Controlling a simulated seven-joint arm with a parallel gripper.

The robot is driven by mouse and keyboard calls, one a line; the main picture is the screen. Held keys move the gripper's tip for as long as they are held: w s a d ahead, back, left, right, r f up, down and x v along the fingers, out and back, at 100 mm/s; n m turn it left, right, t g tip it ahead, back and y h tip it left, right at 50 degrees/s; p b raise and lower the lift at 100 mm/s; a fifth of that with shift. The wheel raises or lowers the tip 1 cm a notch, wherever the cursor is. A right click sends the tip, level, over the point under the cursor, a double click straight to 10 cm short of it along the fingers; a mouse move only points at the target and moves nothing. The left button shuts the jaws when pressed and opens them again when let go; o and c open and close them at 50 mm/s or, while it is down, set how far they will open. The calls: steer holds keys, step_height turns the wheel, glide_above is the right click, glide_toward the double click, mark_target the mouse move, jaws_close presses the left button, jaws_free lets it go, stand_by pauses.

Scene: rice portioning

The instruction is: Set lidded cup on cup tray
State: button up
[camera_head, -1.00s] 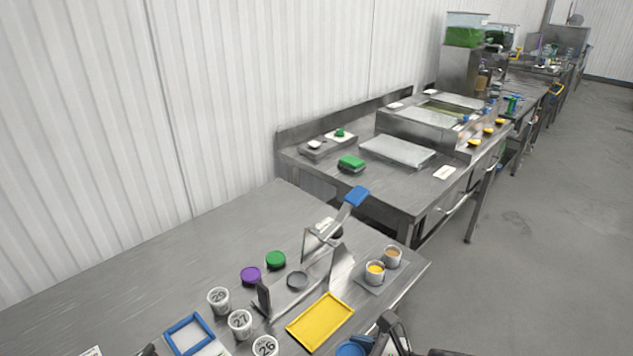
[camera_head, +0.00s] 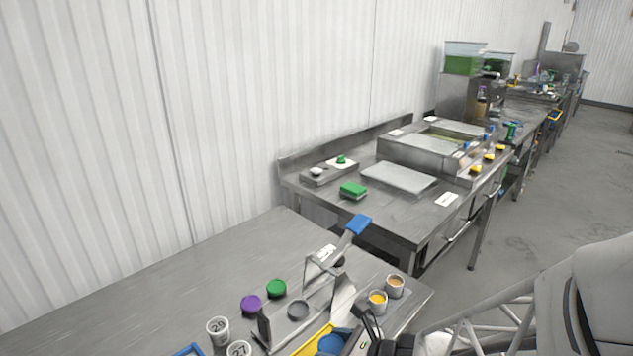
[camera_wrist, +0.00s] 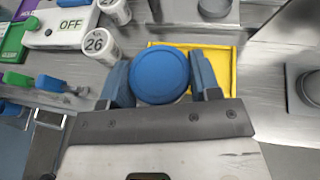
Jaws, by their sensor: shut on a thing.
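A cup with a round blue lid (camera_wrist: 160,75) sits between the two fingers of my gripper (camera_wrist: 162,80) in the wrist view. The fingers are shut on it from both sides, and the lid hides the cup's body. The blue lid also shows in the head view (camera_head: 332,343) at the bottom edge, with my gripper (camera_head: 352,342) beside it. The yellow cup tray (camera_wrist: 226,72) lies below and behind the lid in the wrist view. Part of the tray (camera_head: 312,338) shows in the head view. I cannot tell whether the cup touches the tray.
White numbered cups (camera_head: 217,330) stand left of the tray. A blue-handled metal tool (camera_head: 357,226) rises behind the tray.

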mark_target(324, 339)
steer(key=shift+w+a+f, duration=0.1)
steer(key=shift+w+a, duration=0.2)
steer(key=shift+w, duration=0.55)
steer(key=shift+w+a+f, duration=0.1)
steer(key=shift+w+a, duration=0.2)
steer(key=shift+w, duration=0.55)
steer(key=shift+w+a, duration=0.3)
steer(key=shift+w, duration=0.55)
steer(key=shift+f, duration=0.1)
steer(key=shift+f, duration=1.7)
steer(key=shift+f, duration=0.1)
steer(key=o, duration=0.9)
steer(key=shift+v, duration=6.05)
